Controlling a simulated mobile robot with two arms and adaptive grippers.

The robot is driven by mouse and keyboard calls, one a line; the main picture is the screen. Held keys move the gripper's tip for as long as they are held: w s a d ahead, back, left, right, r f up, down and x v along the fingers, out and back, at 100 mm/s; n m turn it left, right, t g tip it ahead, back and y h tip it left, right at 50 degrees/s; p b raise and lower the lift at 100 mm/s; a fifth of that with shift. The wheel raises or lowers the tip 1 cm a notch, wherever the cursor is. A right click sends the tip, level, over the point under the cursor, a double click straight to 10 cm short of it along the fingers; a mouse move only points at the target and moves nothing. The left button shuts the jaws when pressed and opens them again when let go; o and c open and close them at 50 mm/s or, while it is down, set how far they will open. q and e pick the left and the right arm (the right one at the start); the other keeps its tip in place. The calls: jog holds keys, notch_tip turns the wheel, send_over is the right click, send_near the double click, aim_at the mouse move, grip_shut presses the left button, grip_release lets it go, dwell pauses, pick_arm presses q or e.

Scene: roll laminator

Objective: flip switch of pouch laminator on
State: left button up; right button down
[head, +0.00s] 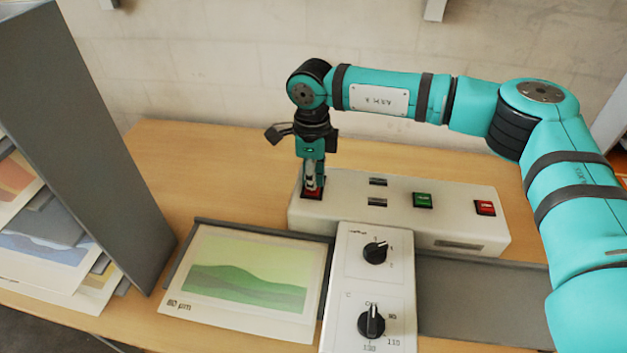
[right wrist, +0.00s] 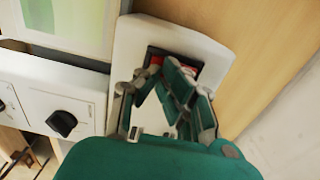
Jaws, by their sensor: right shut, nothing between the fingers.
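The white pouch laminator (head: 340,210) stands on the wooden table, and its body also shows in the right wrist view (right wrist: 209,48). A red switch (head: 312,194) in a dark frame sits at the left end of its top; it also shows in the right wrist view (right wrist: 190,66). My right gripper (head: 312,188) is shut and empty, pointing down with its fingertips right at the red switch. The fingers hide part of the switch, so I cannot tell its position or whether they touch it. My left gripper is not in view.
A green button (head: 423,200) and a red button (head: 485,208) sit further right. A panel with two black knobs (head: 372,320) stands in front. A green landscape sheet (head: 245,285) lies on the left tray. A grey upright panel (head: 85,120) stands left.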

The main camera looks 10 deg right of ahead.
jog(key=shift+r+p, duration=1.2)
jog(key=shift+r, duration=2.05)
